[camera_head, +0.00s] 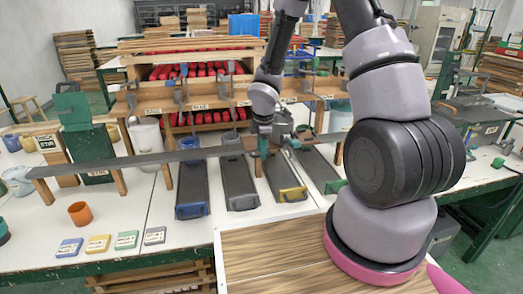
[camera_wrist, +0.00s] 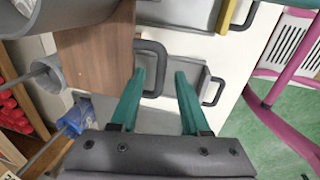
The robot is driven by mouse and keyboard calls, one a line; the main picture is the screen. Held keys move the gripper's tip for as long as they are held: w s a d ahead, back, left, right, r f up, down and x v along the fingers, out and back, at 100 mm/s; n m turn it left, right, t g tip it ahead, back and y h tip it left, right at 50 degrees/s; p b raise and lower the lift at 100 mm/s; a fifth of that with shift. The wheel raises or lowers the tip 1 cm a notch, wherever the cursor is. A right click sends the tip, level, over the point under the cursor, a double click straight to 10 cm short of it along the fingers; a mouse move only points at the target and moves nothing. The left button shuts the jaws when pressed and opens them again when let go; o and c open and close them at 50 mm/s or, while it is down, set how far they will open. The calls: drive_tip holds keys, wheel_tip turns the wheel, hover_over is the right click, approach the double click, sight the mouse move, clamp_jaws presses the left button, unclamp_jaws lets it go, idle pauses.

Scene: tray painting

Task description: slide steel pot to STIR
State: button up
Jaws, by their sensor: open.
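A grey metal pot (camera_head: 283,122), which looks like the steel pot, is partly hidden behind my wrist in the head view. In the wrist view a large grey rounded body (camera_wrist: 65,12) fills the upper left; I cannot tell for sure that it is the same pot. My gripper (camera_wrist: 158,78) is open, its two green fingers apart. A dark loop handle (camera_wrist: 151,52) shows at the fingertips; whether they touch it is unclear. In the head view my gripper (camera_head: 263,146) is low beside the pot. The STIR sign (camera_head: 46,142) stands at the left by a green stand (camera_head: 88,158).
A long grey bar (camera_head: 110,162) crosses the bench. Several dark trays have coloured handles, including a blue-handled tray (camera_head: 192,187). A wooden board (camera_head: 275,262) lies in front.

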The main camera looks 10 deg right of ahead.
clamp_jaws()
idle(1.4)
